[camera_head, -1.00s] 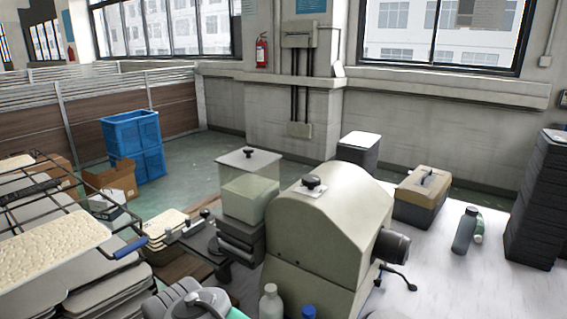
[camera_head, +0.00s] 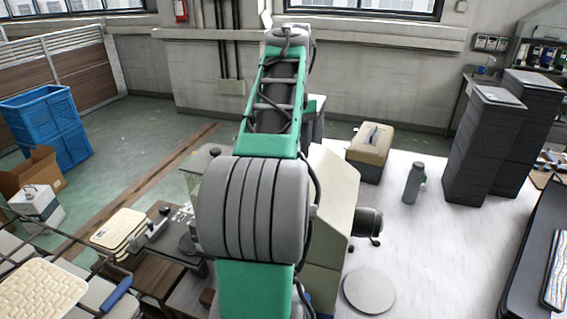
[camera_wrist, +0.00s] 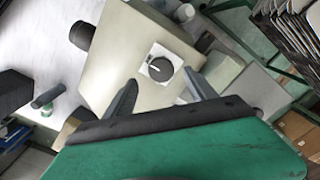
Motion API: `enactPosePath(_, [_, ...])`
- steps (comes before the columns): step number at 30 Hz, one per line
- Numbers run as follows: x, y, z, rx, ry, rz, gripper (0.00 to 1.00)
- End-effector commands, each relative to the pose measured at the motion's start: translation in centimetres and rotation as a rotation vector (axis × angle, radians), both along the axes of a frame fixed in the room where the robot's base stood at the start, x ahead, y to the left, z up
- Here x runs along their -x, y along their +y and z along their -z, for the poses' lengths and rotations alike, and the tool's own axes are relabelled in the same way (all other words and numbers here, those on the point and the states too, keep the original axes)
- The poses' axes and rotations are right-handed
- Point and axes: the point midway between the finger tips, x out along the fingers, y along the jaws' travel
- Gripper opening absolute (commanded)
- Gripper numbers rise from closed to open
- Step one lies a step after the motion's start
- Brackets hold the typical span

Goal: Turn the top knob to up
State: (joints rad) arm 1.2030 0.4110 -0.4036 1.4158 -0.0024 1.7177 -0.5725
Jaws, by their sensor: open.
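The top knob (camera_wrist: 161,69) is a dark round dial on a small white plate, on the beige top of the machine (camera_wrist: 120,55). My gripper (camera_wrist: 165,80) is open in the wrist view. Its two grey fingers stand apart, one to each side of the knob in the picture, with nothing between them seen to touch it. I cannot tell the height of the fingertips above the knob. The knob's pointing direction is too small to read surely. In the head view the machine (camera_head: 333,200) is partly hidden by my arm, and the knob and gripper are hidden.
A black motor (camera_head: 366,222) juts from the machine's right side. A grey bottle (camera_head: 413,183), a tan-topped case (camera_head: 370,150) and tall black stacks (camera_head: 483,145) stand on the white floor to the right. Blue crates (camera_head: 50,130) are at the left.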

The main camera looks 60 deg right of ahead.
Motion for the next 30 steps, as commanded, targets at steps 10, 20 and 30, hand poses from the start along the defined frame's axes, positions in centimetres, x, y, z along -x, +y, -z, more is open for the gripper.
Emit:
enactPosePath(10, [0.1, -0.1, 4.2, 0.001, 0.005, 0.001, 0.65])
enactPosePath(20, [-0.1, 0.0, 4.8, 0.000, 0.000, 0.000, 0.65])
enactPosePath(30, [-0.1, 0.0, 4.8, -0.001, 0.001, 0.000, 0.42])
